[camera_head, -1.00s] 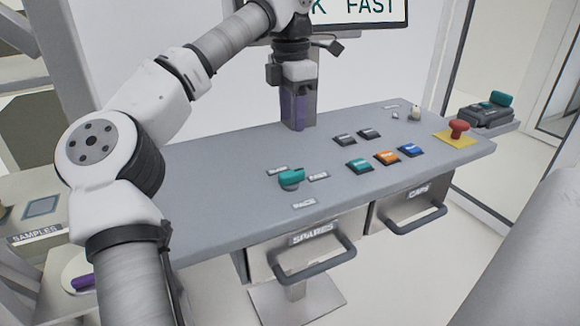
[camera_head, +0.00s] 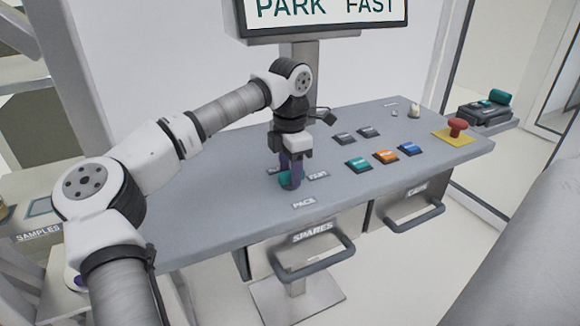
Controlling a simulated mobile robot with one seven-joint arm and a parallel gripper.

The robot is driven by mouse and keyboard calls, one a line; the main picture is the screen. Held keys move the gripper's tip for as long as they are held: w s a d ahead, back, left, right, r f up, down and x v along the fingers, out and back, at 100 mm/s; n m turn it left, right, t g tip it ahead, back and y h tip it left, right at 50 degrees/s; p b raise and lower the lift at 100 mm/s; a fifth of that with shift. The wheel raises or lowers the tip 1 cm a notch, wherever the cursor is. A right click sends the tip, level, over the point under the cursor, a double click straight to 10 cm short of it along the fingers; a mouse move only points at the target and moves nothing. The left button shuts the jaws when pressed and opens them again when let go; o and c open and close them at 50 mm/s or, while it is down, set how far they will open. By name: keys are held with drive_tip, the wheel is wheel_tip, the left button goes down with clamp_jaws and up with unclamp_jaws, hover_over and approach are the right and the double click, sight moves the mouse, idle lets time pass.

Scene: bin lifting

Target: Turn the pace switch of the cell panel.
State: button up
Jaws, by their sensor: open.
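The pace switch (camera_head: 285,181) is a teal knob on the grey panel (camera_head: 220,215), just behind the label PACE (camera_head: 303,202). Two small labels sit behind it, the right one (camera_head: 318,175) partly hidden. My gripper (camera_head: 291,172) points down at the switch, with its purple fingers at the knob and covering part of it. The gripper is open. I cannot tell whether the fingers touch the knob. The screen (camera_head: 322,10) above the panel reads PARK FAST.
Several push buttons, including an orange one (camera_head: 386,156), lie right of the switch. A red mushroom button (camera_head: 458,126) stands on a yellow plate at the right end. Drawers SPARES (camera_head: 313,236) and CAPS (camera_head: 417,190) have protruding handles below the front edge.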

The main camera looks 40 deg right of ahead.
drive_tip(key=shift+c, duration=0.4)
clamp_jaws()
drive_tip(key=shift+n, duration=0.4)
drive_tip(key=n+b, duration=0.1)
drive_tip(key=n, duration=0.2)
drive_tip(key=shift+n, duration=0.3)
drive_tip(key=n, duration=0.4)
drive_tip(key=shift+n+b, duration=0.3)
drive_tip(key=shift+b, duration=0.1)
drive_tip(key=n+b, duration=0.1)
drive_tip(key=n, duration=0.3)
drive_tip(key=shift+n+b, duration=0.35)
drive_tip(key=shift+n, duration=2.15)
